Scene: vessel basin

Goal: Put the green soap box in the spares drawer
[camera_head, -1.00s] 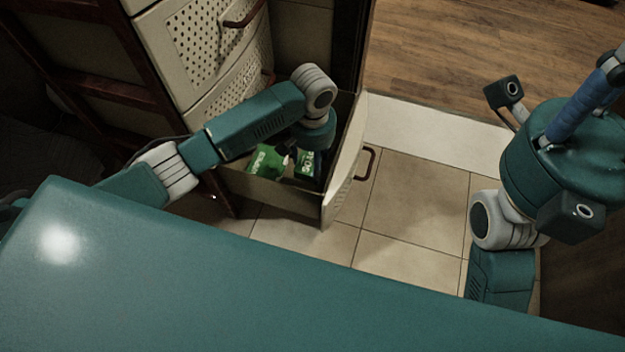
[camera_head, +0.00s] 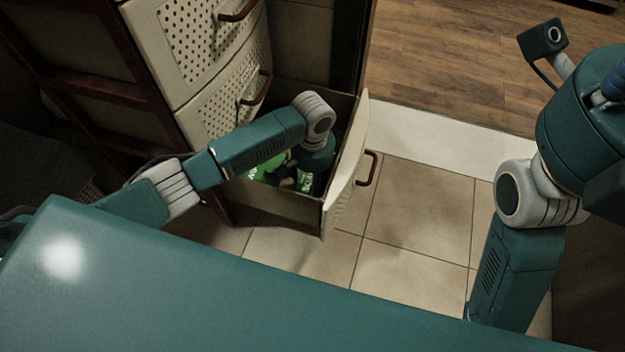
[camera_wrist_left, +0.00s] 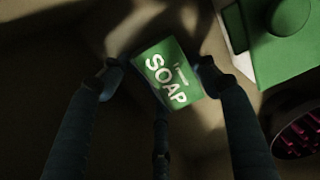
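The green soap box (camera_wrist_left: 168,78) with white SOAP lettering lies in the drawer, between the fingertips of my left gripper (camera_wrist_left: 158,76) in the left wrist view. A gap shows on its left side; the right fingertip is very close to its edge, and I cannot tell if they touch. The fingers look spread. In the head view the box (camera_head: 305,182) shows partly below my left wrist, which reaches down into the open bottom drawer (camera_head: 275,197). My left fingertips are mostly hidden there. My right arm is at the right; its gripper is out of view.
Another green item (camera_wrist_left: 285,45) with a white side lies beside the box, and a dark round thing with pink bristles (camera_wrist_left: 298,130) is near it. The drawer front (camera_head: 345,165) stands out over the tiles. Shut drawers (camera_head: 205,45) are above. Tiled floor at right is clear.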

